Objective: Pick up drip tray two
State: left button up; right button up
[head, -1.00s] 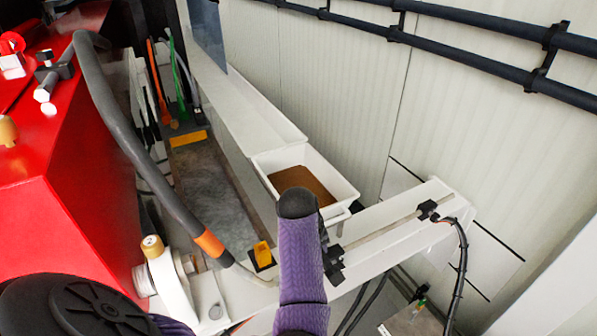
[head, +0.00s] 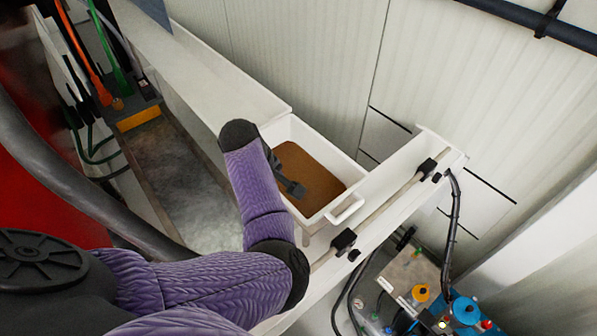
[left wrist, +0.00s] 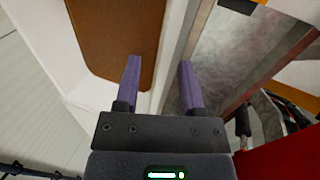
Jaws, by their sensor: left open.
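Drip tray two looks to be the white rectangular tray (head: 283,130) with brown contents (head: 325,183), in the middle of the head view. It has a handle-like lip at its near right corner. My left arm comes in from the left, and part of the dark left gripper (head: 286,181) shows over the tray's left side. In the left wrist view the left gripper (left wrist: 159,85) is open, with nothing held. One finger overlaps the tray's brown contents (left wrist: 115,40); a pale wall lies between the fingers. I cannot tell their height over the rim. My right gripper is not in view.
A white beam (head: 395,185) with a rod and black clamps runs close by the tray's near end. A grey trough (head: 185,165) lies to the left. A ribbed wall (head: 290,50) stands behind. A dark hose (head: 85,190) and red housing (head: 40,165) are at left.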

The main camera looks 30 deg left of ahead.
pick_arm(q)
jog(key=x, duration=0.4)
jog(key=shift+a+f+b, duration=0.1)
jog(key=shift+f+b, duration=0.2)
jog(key=shift+f, duration=0.1)
grip_shut()
jog(key=shift+w+r, duration=0.1)
dwell(0.8)
